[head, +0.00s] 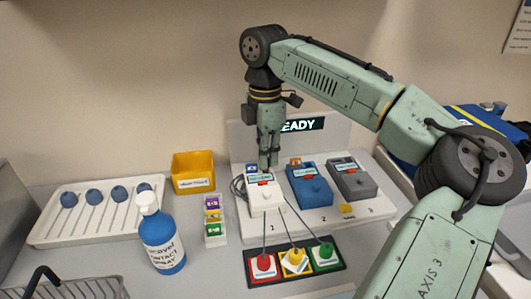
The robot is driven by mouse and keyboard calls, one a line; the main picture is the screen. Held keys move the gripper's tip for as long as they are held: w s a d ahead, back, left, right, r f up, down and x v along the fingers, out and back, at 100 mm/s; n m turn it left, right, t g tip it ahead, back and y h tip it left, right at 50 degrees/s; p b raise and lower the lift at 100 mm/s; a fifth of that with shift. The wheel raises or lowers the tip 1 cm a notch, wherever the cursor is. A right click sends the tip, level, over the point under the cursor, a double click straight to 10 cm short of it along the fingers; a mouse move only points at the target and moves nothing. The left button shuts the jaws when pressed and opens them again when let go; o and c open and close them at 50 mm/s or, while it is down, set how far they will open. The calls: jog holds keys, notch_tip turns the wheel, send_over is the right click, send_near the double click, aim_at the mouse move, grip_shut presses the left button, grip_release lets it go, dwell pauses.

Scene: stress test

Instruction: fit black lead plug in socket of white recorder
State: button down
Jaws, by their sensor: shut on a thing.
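The white recorder (265,198) stands at place 1 on the left of a white stand, with a small screen and a red mark on its upper part. My gripper (269,160) points down at the recorder's far end, just above or touching it. Its fingers are shut on the black lead plug, which is small and mostly hidden by them. A dark coiled lead (238,187) lies against the recorder's left side. The socket is too small or hidden to make out, and I cannot tell whether the plug is in it.
A blue recorder (311,190) and a grey recorder (355,185) stand to the right. Thin leads run from the white recorder to red, yellow and green pads on a black tray (292,278). A blue spray bottle (163,240), yellow bin (193,175) and white rack (58,235) stand left.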

jog(key=shift+f, duration=0.5)
dwell(1.2)
jog(key=c, duration=1.9)
grip_release()
jog(key=shift+r, duration=0.25)
jog(key=shift+r+p, duration=1.85)
jog(key=shift+p, duration=0.6)
jog(key=shift+o, duration=0.5)
jog(key=o, duration=0.5)
